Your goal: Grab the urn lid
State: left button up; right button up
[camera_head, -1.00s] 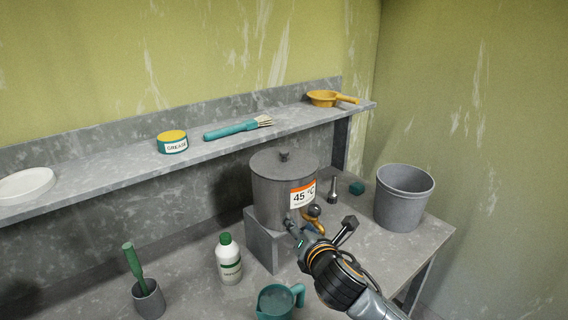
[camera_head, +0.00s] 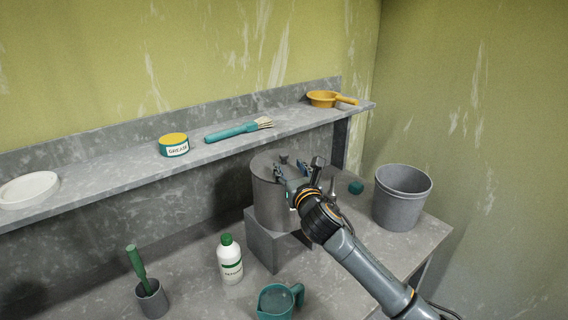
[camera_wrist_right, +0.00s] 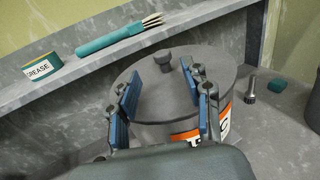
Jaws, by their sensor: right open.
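The grey urn (camera_head: 268,204) stands on a grey block on the bench, and its flat lid (camera_head: 263,163) with a small dark knob (camera_head: 283,158) is on top. My right gripper (camera_head: 297,170) is at the urn's upper front right, partly covering the urn and its label. In the right wrist view the open fingers (camera_wrist_right: 160,108) show blue pads on either side of the lid's near part (camera_wrist_right: 158,93). The knob (camera_wrist_right: 163,60) shows beyond the fingertips, not between them. My left gripper is not in view.
A grey pail (camera_head: 402,198) stands to the right. A white bottle (camera_head: 230,262), a teal jug (camera_head: 275,302) and a cup with a green-handled tool (camera_head: 151,298) stand in front. The shelf (camera_head: 110,168) behind holds a grease tin (camera_head: 173,146), a brush (camera_head: 235,131) and a yellow scoop (camera_head: 325,99).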

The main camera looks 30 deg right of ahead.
aim_at(285, 158)
jog(key=p+x, duration=0.2)
jog(key=x, duration=0.2)
jog(key=shift+w+d+r, duration=0.15)
jog(key=shift+d, duration=0.1)
jog(key=shift+w, duration=0.25)
jog(key=shift+s, duration=0.1)
jog(key=shift+c, duration=0.4)
grip_shut()
